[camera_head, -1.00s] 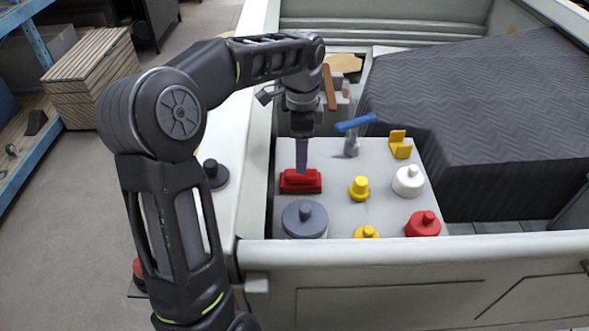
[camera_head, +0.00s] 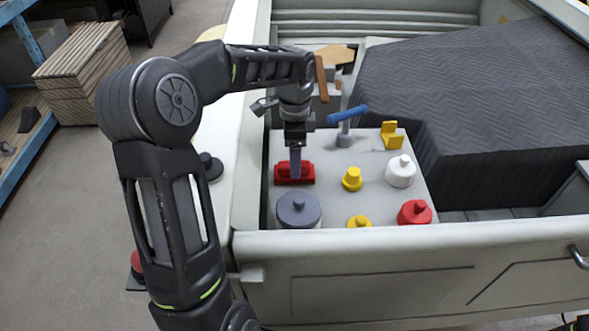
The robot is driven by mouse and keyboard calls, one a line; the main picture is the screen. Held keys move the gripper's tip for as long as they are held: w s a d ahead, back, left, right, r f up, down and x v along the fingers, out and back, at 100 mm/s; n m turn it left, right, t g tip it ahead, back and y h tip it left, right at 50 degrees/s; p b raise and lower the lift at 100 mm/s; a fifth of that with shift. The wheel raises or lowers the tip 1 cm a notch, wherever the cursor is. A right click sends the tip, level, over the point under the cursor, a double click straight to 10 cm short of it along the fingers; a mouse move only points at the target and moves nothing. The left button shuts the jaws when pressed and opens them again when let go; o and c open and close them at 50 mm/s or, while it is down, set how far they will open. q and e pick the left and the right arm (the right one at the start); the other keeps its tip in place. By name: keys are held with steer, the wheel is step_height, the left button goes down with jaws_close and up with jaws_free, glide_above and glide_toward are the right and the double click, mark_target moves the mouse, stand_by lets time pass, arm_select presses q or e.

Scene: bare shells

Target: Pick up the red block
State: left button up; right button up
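The red block (camera_head: 307,174) sits on the light grey panel (camera_head: 335,205) inside the truck bed, near the panel's left edge. My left gripper (camera_head: 296,175) points straight down at the block. Its visible finger overlaps the block's middle in the picture. The fingers line up edge-on in this view, so I cannot tell whether they are apart or closed on the block. The block appears to rest flat on the panel. My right gripper is out of the picture.
Close by on the panel are a dark grey knobbed cylinder (camera_head: 299,211), yellow knobbed pieces (camera_head: 352,180), a white one (camera_head: 400,172), a red one (camera_head: 414,213), a blue-handled piece (camera_head: 347,115) and a yellow bracket (camera_head: 392,136). The bed wall (camera_head: 400,243) stands in front.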

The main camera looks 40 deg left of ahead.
arm_select(q)
step_height(320, 180, down, 4)
steer(key=shift+r+p, duration=0.2)
steer(key=shift+p, duration=0.2)
steer(key=shift+c, duration=0.3)
steer(key=c, duration=1.5)
steer(key=shift+o, duration=0.2)
steer(key=shift+r, duration=0.15)
step_height(320, 180, up, 9)
steer(key=shift+f+b, duration=0.1)
steer(key=shift+b, duration=0.9)
steer(key=shift+r, duration=0.55)
